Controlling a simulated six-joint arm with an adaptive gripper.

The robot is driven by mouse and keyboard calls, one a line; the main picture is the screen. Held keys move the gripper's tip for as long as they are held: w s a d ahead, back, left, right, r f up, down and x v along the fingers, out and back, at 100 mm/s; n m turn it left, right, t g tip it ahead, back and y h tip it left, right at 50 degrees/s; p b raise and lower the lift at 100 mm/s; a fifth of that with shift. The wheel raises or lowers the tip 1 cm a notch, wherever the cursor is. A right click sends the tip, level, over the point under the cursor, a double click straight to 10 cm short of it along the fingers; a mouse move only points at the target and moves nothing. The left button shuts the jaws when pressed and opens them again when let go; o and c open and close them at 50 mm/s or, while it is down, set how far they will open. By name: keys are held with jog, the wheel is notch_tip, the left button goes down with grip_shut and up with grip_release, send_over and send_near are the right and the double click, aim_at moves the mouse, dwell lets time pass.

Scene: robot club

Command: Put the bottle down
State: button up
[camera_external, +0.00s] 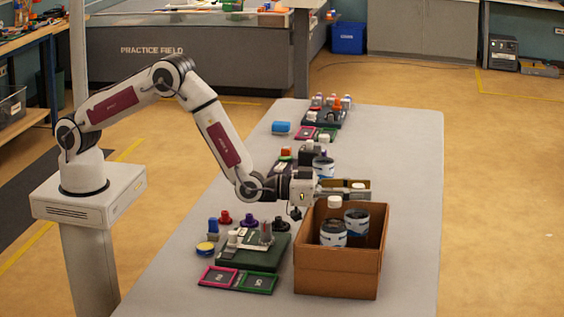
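Two bottles with white and blue labels stand in an open brown box at the table's near right. My gripper (353,190) is level, pointing right, at the box's far side, around the height of the caps.
The brown box (335,281) has high walls. To its left are a dark green tray (240,253) with small parts, pink and green frames (237,280) and coloured pieces. The table's right strip (412,190) is clear.

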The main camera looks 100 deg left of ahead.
jog(key=shift+s+r, duration=0.1)
jog(key=shift+r, duration=0.05)
jog(key=s+d, duration=0.2)
jog(key=s, duration=0.9)
jog(key=shift+s, duration=0.35)
jog(key=shift+a+r, duration=0.1)
dwell(0.5)
jog(key=s+a+r+m+g+h, duration=0.15)
jog(key=s+r+g+h, duration=0.35)
jog(key=s+r, duration=0.85)
jog(key=s+a+g+y, duration=0.1)
jog(key=s+a+g, duration=0.2)
jog(key=s, duration=1.3)
jog(key=s+a+f+g+y, duration=0.1)
jog(key=s+a+g, duration=0.2)
jog(key=s, duration=1.4)
jog(key=shift+s+a+g, duration=0.15)
jog(key=shift+a+g, duration=0.1)
jog(key=shift+g, duration=0.35)
